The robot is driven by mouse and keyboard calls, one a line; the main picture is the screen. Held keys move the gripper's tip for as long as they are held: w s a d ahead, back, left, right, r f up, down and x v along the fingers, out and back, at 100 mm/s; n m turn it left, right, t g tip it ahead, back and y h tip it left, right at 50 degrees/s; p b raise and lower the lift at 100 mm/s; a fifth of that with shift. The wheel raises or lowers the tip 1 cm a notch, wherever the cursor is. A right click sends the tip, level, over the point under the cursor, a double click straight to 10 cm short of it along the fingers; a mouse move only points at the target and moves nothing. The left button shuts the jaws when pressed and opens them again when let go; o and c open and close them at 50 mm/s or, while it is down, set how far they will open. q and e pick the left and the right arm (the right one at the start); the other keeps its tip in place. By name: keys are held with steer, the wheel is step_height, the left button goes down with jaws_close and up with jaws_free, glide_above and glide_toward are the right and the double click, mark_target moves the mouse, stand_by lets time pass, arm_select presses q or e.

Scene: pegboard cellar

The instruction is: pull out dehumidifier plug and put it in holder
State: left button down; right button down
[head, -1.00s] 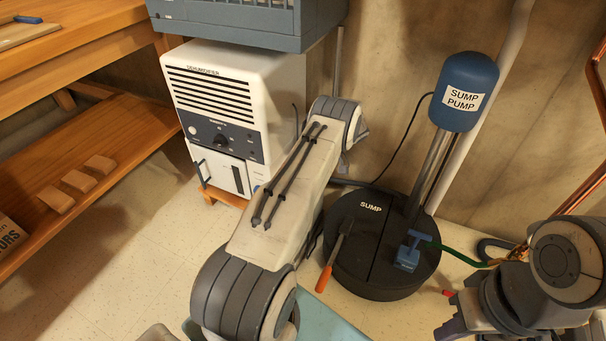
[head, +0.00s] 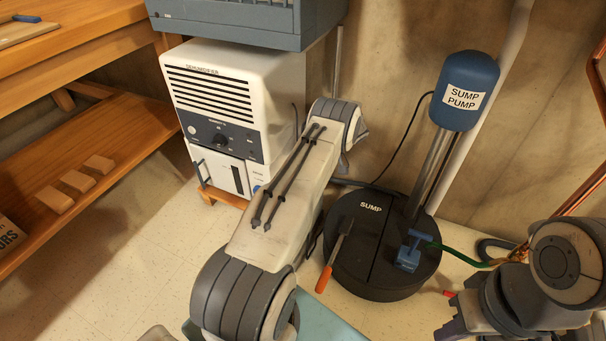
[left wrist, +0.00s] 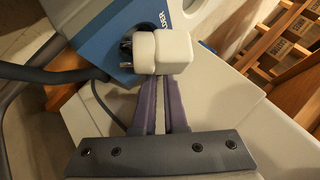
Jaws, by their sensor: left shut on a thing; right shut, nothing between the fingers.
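The white dehumidifier (head: 215,85) stands against the wall, left of my left arm in the head view. In the left wrist view, my left gripper (left wrist: 165,75) is shut on a white plug (left wrist: 172,50). Metal prongs (left wrist: 126,46) show at the plug's left end, beside a blue lettered face (left wrist: 100,38). I cannot tell whether the plug touches that face. In the head view the left gripper and plug are hidden behind my arm and the dehumidifier. My right gripper (head: 452,322) is low at the right, partly cut off, shut and empty.
A round black sump lid (head: 350,255) carries an orange-handled tool (head: 325,278), a blue valve (head: 410,252) and the sump pump (head: 465,92).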

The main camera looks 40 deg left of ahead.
steer(key=shift+f+b, duration=1)
stand_by(5.5)
steer(key=shift+r+p, duration=0.3)
steer(key=shift+p, duration=0.05)
stand_by(0.3)
steer(key=shift+f, duration=0.15)
stand_by(0.7)
